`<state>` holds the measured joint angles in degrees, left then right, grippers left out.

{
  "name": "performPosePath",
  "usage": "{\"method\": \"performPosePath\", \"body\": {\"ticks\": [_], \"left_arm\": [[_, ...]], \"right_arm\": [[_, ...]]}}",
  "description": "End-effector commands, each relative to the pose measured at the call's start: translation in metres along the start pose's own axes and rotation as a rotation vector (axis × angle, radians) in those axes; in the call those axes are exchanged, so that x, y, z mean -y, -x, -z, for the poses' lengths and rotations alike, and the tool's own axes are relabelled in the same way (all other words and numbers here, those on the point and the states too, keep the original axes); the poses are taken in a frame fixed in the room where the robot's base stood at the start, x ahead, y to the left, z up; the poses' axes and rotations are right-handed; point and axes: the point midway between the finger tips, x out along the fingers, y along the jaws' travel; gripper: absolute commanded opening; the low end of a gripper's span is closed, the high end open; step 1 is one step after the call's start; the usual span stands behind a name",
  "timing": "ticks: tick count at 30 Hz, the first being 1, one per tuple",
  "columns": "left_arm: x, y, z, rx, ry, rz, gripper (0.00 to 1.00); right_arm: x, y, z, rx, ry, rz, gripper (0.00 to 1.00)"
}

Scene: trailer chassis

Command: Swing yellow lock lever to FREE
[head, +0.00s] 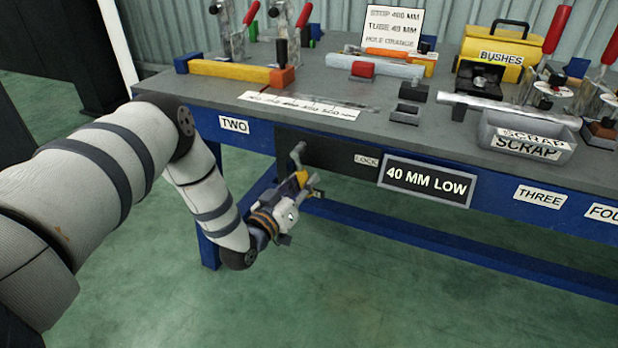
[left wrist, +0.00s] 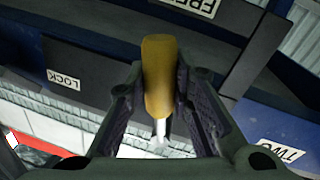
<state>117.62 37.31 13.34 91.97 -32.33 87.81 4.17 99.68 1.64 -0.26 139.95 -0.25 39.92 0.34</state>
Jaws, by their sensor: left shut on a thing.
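The yellow lock lever (left wrist: 158,75) shows large in the left wrist view, with a short pale metal stem at its lower end. It lies between the two dark fingers of my left gripper (left wrist: 156,100), which is shut on it. In the head view my left gripper (head: 305,172) is at the front of the bench, left of the LOCK label (head: 367,160), and a bit of yellow shows between its fingers. The wrist view also shows the LOCK label (left wrist: 64,79) upside down, and part of the FREE label (left wrist: 195,5) at the top edge. My right gripper is not in view.
The bench top (head: 330,112) above carries clamps, a scrap bin (head: 525,140) and a yellow bushes box (head: 497,55). A 40 MM LOW sign (head: 428,181) hangs on the front, right of my gripper. A blue lower rail (head: 440,245) runs below. The green floor in front is clear.

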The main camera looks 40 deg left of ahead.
Motion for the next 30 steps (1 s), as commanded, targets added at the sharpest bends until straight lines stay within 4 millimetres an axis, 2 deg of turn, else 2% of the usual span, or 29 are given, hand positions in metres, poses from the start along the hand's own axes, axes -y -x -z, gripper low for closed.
{"method": "performPosePath", "body": {"ticks": [9, 26, 27, 29, 30], "left_arm": [[0.0079, 0.0013, 0.0011, 0.016, -0.109, 0.001, 0.0], [0.0103, 0.002, 0.0001, 0.022, -0.133, 0.002, 0.0], [0.0104, 0.0021, 0.0001, 0.022, -0.133, 0.002, 0.3], [0.0103, 0.002, 0.0001, 0.022, -0.133, 0.002, 0.42], [0.0102, 0.002, 0.0002, 0.022, -0.132, 0.002, 0.42]], "right_arm": [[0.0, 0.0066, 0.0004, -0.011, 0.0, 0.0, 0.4], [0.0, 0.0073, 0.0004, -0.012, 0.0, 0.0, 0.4], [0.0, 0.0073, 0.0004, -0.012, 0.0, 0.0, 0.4], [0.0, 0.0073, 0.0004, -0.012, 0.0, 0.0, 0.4], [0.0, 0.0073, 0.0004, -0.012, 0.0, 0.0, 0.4]]}}
